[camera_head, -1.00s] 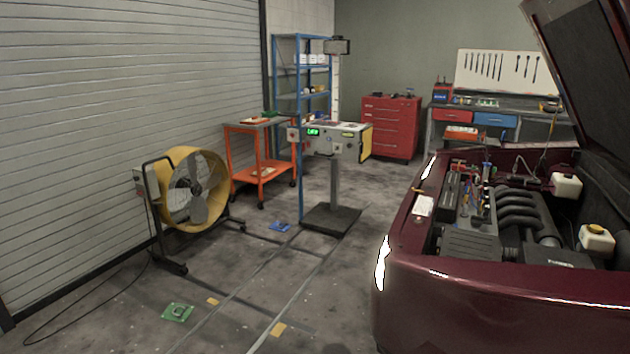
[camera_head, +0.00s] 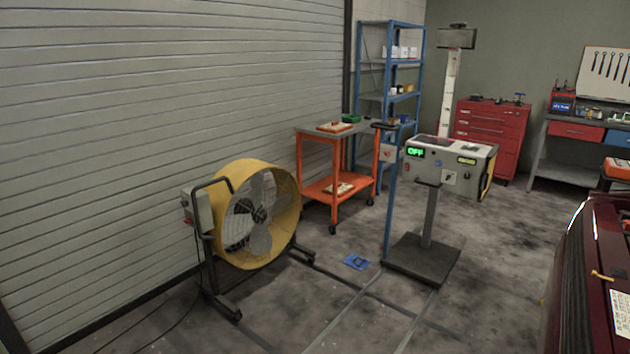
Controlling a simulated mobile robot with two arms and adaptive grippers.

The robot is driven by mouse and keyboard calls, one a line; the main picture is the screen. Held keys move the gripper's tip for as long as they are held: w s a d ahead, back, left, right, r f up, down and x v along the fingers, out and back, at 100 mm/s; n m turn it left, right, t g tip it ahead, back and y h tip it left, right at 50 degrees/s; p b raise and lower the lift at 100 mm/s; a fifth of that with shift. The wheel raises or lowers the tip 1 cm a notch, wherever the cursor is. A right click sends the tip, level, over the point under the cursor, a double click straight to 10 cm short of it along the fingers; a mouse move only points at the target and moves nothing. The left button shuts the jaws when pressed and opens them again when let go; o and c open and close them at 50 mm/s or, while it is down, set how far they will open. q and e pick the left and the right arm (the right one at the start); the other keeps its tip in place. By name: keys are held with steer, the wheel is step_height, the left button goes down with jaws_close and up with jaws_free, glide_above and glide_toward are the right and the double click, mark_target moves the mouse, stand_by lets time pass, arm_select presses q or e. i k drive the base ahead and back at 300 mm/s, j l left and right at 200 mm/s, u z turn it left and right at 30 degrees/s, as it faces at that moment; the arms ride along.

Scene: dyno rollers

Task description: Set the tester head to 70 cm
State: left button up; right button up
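The tester head (camera_head: 466,172) is a light grey box with a green display reading "OFF" (camera_head: 415,151) and small labels on its front. It sits on a column (camera_head: 430,218) that rises from a dark square base (camera_head: 422,261) on the floor. A pale upright mast (camera_head: 447,95) stands behind the head and carries a dark box (camera_head: 456,38) on top. Any height scale on it is too small to read. Neither of my grippers shows in the head view.
A yellow drum fan (camera_head: 262,215) stands on the left, its cable on the floor. An orange cart (camera_head: 335,188) and blue shelf (camera_head: 371,75) stand behind. A dark red car (camera_head: 600,275) is at right.

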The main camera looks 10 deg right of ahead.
mark_target(423, 171)
steer(key=i+l+z, duration=0.1)
steer(key=i+z, duration=0.25)
steer(key=i, duration=0.3)
steer(key=i+j+z, duration=0.1)
steer(key=i+z, duration=0.25)
steer(key=i, duration=0.3)
steer(key=i+j+z, duration=0.35)
steer(key=i, duration=0.3)
steer(key=l, duration=0.1)
